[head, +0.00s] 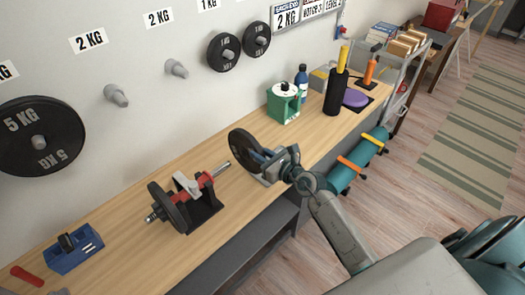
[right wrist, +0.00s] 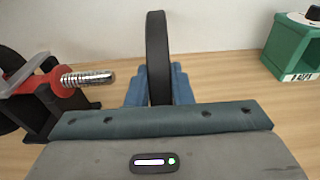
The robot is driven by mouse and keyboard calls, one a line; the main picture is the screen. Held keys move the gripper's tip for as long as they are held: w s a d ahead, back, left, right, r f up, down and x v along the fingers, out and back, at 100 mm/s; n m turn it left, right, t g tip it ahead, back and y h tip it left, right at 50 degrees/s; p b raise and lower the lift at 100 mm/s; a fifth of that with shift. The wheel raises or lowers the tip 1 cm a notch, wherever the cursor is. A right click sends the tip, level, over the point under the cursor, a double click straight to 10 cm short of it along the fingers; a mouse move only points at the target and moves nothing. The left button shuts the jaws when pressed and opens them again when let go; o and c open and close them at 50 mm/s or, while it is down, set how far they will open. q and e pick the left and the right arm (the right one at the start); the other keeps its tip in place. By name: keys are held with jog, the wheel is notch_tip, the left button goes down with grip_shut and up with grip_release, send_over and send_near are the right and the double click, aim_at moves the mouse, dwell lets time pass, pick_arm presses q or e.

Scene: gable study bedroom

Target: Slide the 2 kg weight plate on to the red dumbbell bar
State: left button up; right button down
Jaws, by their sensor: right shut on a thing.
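The red dumbbell bar (head: 207,181) rests in a black stand (head: 206,213) on the bench, with a black plate (head: 167,207) on its left end. Its threaded metal right end is bare; it shows in the right wrist view (right wrist: 88,78). My right gripper (head: 264,163) is shut on a black weight plate (head: 240,144), held upright on edge, to the right of the bar's bare end and apart from it. In the right wrist view the plate (right wrist: 157,52) stands between the blue fingers. No weight marking is readable on it. My left gripper is not in view.
A green device (head: 284,103) and a blue bottle (head: 301,80) stand farther right on the wooden bench (head: 128,205). A blue tray (head: 75,257) lies at the left. Wall pegs hold a 5 kg plate (head: 40,118) and two smaller plates; the 2 kg pegs (head: 116,95) are empty.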

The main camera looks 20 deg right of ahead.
jog(key=shift+s+a+r+p, duration=0.1)
jog(key=shift+s+a+p, duration=0.15)
jog(key=shift+a, duration=0.55)
jog(key=shift+s+a+f+p, duration=0.1)
jog(key=shift+s+a+p, duration=0.2)
jog(key=shift+a, duration=0.45)
jog(key=shift+s+a+r+p, duration=0.1)
jog(key=shift+s+a+p, duration=0.15)
jog(key=shift+a, duration=0.55)
jog(key=shift+p, duration=0.55)
jog(key=shift+s+a+p, duration=0.2)
jog(key=shift+s+a, duration=0.05)
jog(key=shift+a, duration=0.45)
jog(key=shift+s+a+p, duration=0.2)
jog(key=shift+s+a, duration=0.1)
jog(key=shift+a, duration=0.45)
jog(key=shift+s+a+p, duration=0.2)
jog(key=shift+s+a, duration=0.05)
jog(key=shift+a, duration=0.45)
jog(key=shift+s+a+p, duration=0.1)
jog(key=shift+s+a, duration=0.15)
jog(key=shift+a, duration=0.45)
jog(key=shift+s+a+p, duration=0.15)
jog(key=shift+s+a, duration=0.1)
jog(key=shift+a, duration=0.4)
jog(key=shift+s+a+p, duration=0.1)
jog(key=shift+s+a, duration=0.15)
jog(key=shift+a, duration=0.45)
